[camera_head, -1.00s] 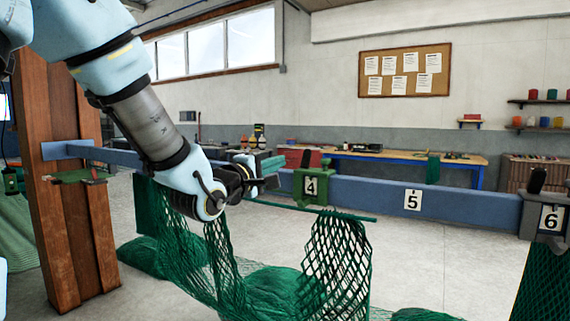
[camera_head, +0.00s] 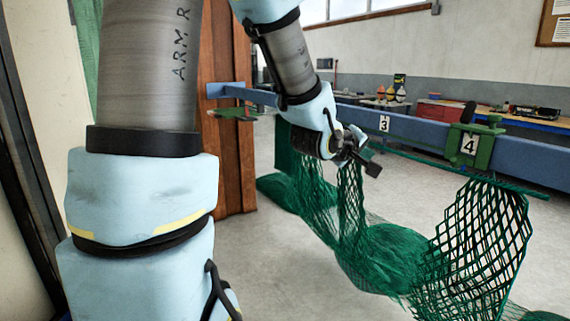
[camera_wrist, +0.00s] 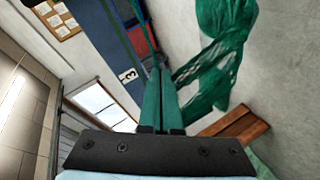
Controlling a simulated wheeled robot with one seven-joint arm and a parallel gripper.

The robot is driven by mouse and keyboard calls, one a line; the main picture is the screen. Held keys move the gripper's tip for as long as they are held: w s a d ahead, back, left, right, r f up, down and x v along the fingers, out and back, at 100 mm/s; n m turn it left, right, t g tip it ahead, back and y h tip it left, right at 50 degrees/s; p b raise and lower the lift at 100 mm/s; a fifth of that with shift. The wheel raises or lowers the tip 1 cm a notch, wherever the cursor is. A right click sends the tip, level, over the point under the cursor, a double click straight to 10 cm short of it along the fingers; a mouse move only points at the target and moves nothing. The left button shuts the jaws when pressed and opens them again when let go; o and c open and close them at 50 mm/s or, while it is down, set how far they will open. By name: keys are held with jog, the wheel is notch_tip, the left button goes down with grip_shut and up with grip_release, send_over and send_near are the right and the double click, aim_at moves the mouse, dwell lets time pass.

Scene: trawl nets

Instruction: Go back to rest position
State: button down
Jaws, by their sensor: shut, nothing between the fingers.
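In the wrist view my gripper's two green fingers (camera_wrist: 161,72) lie side by side. The green net (camera_head: 482,240) hangs below the beam and spreads onto the floor. Part of the net shows to the right of the fingers in the wrist view (camera_wrist: 213,65). In the head view, net also hangs behind and below my gripper; whether they touch cannot be told.
The blue beam (camera_head: 540,160) carries a green clamp (camera_head: 487,150) with plate 4. A brown wooden post (camera_head: 228,150) stands left of my forearm. A workbench (camera_head: 525,118) and red box (camera_head: 440,112) stand behind. Grey floor is bare around the net.

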jog(key=a+f+m+g+y, duration=0.1)
jog(key=a+f+y, duration=0.4)
jog(key=a, duration=0.5)
jog(key=s+a+f+m+g+y, duration=0.2)
jog(key=s+a+f+g, duration=0.1)
jog(key=s+a, duration=0.3)
jog(key=s+a+f+m+g+y, duration=0.2)
jog(key=s+a+f+g, duration=0.2)
jog(key=a, duration=0.7)
jog(key=shift+s+f+g, duration=0.3)
jog(key=shift+s+f, duration=0.6)
jog(key=shift+s, duration=0.35)
